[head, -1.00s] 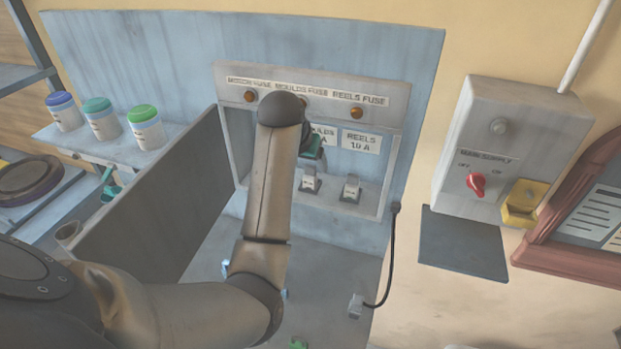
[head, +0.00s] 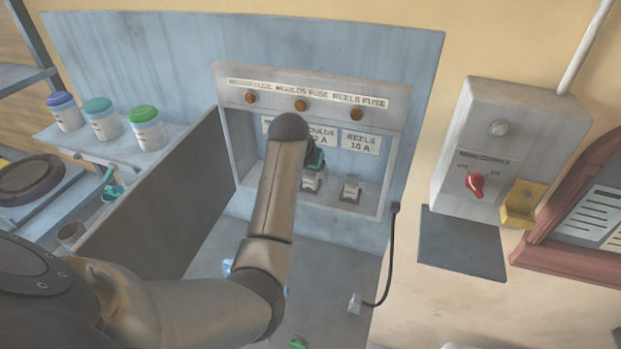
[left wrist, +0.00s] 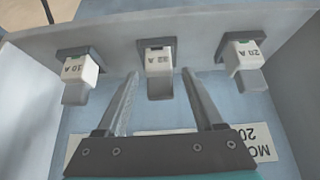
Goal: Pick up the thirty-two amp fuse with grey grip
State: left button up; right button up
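In the left wrist view, upside down, three white fuses with grey grips sit in dark holders. The middle fuse (left wrist: 160,65) has a label too blurred to read surely. It stands under the moulds card in the head view (head: 311,183). The 10 A fuse (left wrist: 78,75) is at left and the 20 A fuse (left wrist: 245,65) at right. My left gripper (left wrist: 160,74) is open, its fingers either side of the middle fuse's grip with gaps showing; nothing is held. In the head view my left arm hides the leftmost fuse and most of the gripper (head: 314,165).
The fuse box (head: 228,150) has side walls and a top panel with amber lamps (head: 301,105). A grey panel (head: 160,200) stands to its left. A black cable (head: 393,260) hangs at its right. The main supply box (head: 490,150) is on the wall at right.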

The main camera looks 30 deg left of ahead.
pick_arm(q)
grip_shut()
dwell(0.3)
jog(key=shift+r, duration=0.2)
